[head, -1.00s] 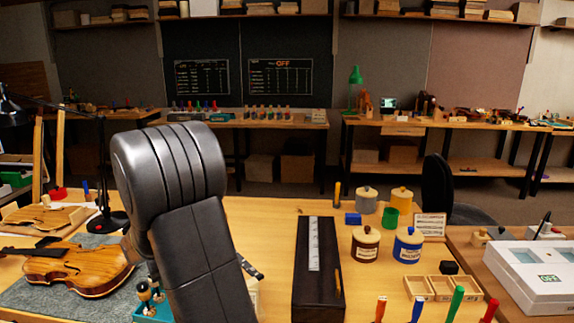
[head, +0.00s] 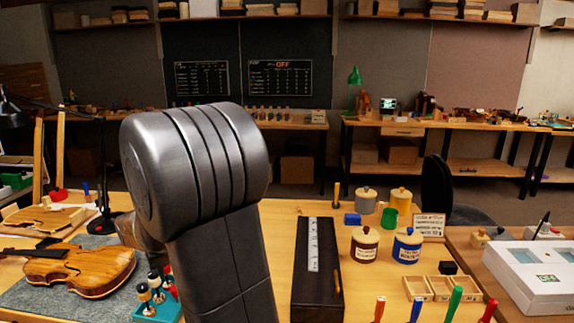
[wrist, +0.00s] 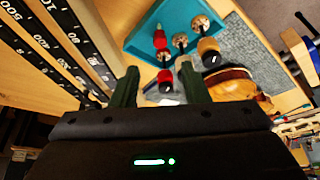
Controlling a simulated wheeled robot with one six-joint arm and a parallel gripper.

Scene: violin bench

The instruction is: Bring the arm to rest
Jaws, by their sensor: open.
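My arm (head: 205,180) rises in the middle left of the head view, its thick grey link covering part of the bench. My gripper is hidden behind it there. In the wrist view my gripper (wrist: 158,68) shows two dark green fingers set apart, with nothing seen held between them. Past the fingers is a teal holder (wrist: 140,42) with several round-topped pieces in it. The holder also shows in the head view (head: 150,313), just left of my arm.
A violin (head: 80,270) lies on a grey mat at the left. A long dark box (head: 302,285) lies right of my arm. Jars (head: 364,245), a divided wooden tray (head: 442,290) and upright colored handles stand farther right. Dark strips with white numbers (wrist: 50,50) are at the wrist view's left.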

